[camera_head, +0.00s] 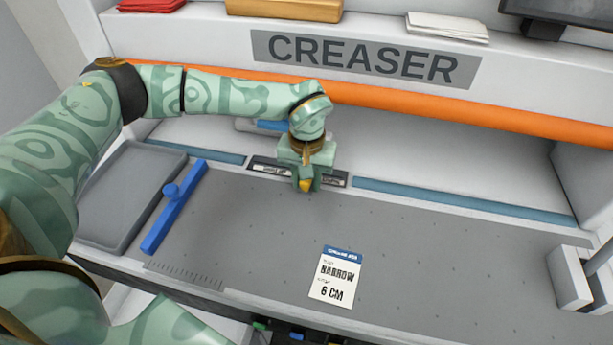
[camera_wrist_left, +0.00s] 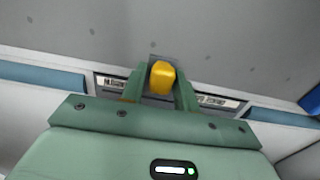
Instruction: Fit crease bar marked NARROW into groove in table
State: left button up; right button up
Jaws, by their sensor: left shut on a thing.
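My left gripper (camera_head: 305,184) is over the dark gap in the blue strip at the back of the grey table (camera_head: 420,235). It is shut on a yellow knob (camera_wrist_left: 162,77), which shows between its fingers in the left wrist view. A dark bar-like piece with silvery patches (camera_head: 265,166) shows on both sides of the gripper, in line with the blue strip (camera_head: 450,200). Its middle is hidden by the fingers, and I cannot tell whether it is seated in the groove. A card (camera_head: 336,277) on the table reads NARROW, 6 CM. My right gripper is not in view.
A blue bar with a round knob (camera_head: 174,208) lies at the left beside a grey tray (camera_head: 125,190). A white block (camera_head: 570,278) stands at the right edge. An orange rail (camera_head: 430,105) runs above the back opening.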

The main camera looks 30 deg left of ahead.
pick_arm(q)
jog(key=o, duration=1.1)
notch_tip(320, 180, up, 16)
jog(key=p, duration=0.3)
jog(key=shift+r+p, duration=0.15)
jog(key=shift+p, duration=0.15)
